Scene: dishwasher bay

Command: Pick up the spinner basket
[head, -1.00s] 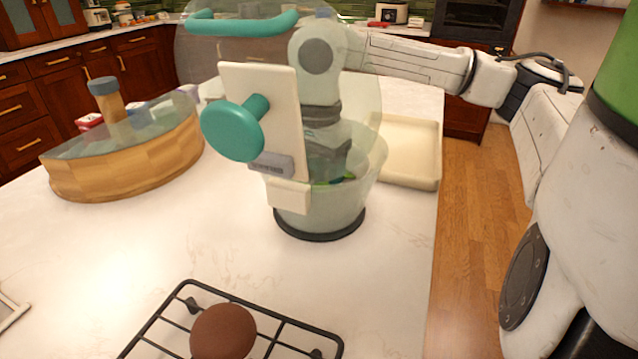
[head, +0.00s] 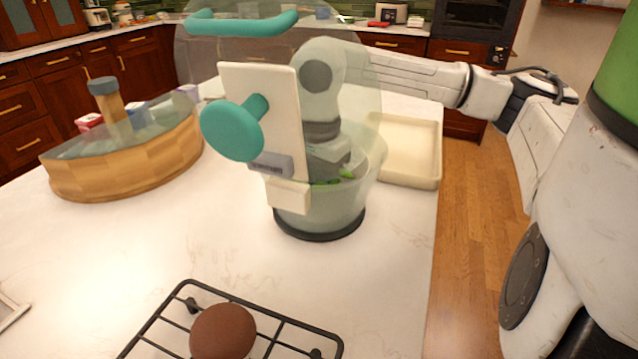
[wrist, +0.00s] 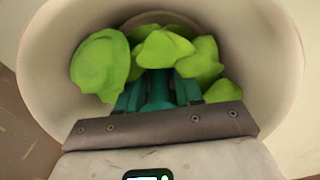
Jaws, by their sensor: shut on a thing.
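The spinner basket (wrist: 268,60) is pale and round and holds several bright green leaves in the wrist view. A teal post (wrist: 158,88) stands near its middle. My gripper (wrist: 160,98) reaches down into the basket from above and is shut on this post; the leaves partly hide the grip. In the head view, the clear bowl (head: 347,218) with a dark base stands on the counter, and my gripper (head: 330,168) is inside its mouth. A few green leaves show there. The basket is hard to tell apart from the bowl, and the fingertips are hidden.
A cream upright panel with a teal knob (head: 233,130) stands in front of my gripper. A teal handle (head: 240,22) is behind it. A cream tray (head: 425,150) lies at right, a wooden drum-like container (head: 130,165) at left, and a black rack (head: 285,318) in front.

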